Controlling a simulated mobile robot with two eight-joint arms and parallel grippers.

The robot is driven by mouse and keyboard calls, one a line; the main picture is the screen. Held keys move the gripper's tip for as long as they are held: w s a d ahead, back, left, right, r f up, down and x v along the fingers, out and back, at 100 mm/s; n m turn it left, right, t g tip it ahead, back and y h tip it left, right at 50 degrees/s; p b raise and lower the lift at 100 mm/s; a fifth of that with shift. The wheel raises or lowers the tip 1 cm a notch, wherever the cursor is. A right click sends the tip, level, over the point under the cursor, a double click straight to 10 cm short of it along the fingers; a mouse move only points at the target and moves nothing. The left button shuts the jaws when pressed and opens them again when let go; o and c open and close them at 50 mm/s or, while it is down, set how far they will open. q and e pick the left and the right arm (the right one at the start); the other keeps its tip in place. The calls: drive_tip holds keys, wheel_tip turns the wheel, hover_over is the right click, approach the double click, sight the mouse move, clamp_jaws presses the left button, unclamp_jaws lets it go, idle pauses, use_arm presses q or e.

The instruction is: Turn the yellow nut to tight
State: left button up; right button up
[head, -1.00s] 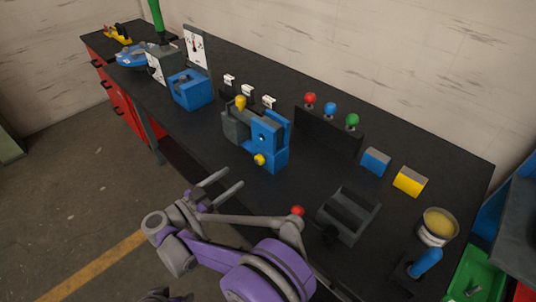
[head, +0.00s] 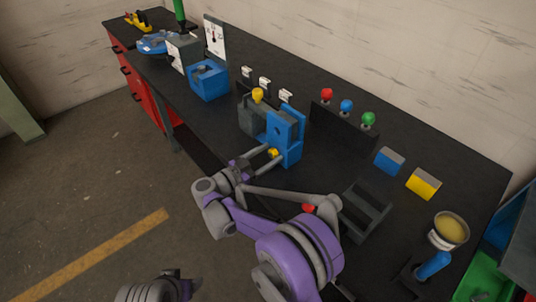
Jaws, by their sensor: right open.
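The yellow nut (head: 273,153) sits low on the front of a blue block (head: 287,135), which stands beside a grey block on the bench. My right gripper (head: 271,154) reaches in from the front, with its two grey fingers apart. Their tips are at the nut, one on each side in the picture; I cannot tell whether they touch it. Part of my left arm (head: 150,290) shows at the bottom edge, and its jaw state is not clear.
A yellow knob (head: 258,95) stands on top of the grey block. Behind are white-tagged pegs and red, blue and green knobs (head: 346,106). A grey cradle (head: 366,208) lies to the right, close to my right arm. A blue vise-like block (head: 208,80) stands left.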

clamp_jaws()
idle(0.3)
drive_tip(key=shift+m, duration=0.3)
drive_tip(key=m+b, duration=0.1)
drive_tip(key=m, duration=0.1)
drive_tip(key=shift+s+f+m+b, duration=0.1)
drive_tip(key=shift+m+b, duration=0.2)
drive_tip(key=shift+b, duration=0.05)
drive_tip(key=shift+s+d+m+b, duration=0.1)
drive_tip(key=shift+m+b, duration=0.45)
drive_tip(key=shift+m, duration=1.25)
unclamp_jaws()
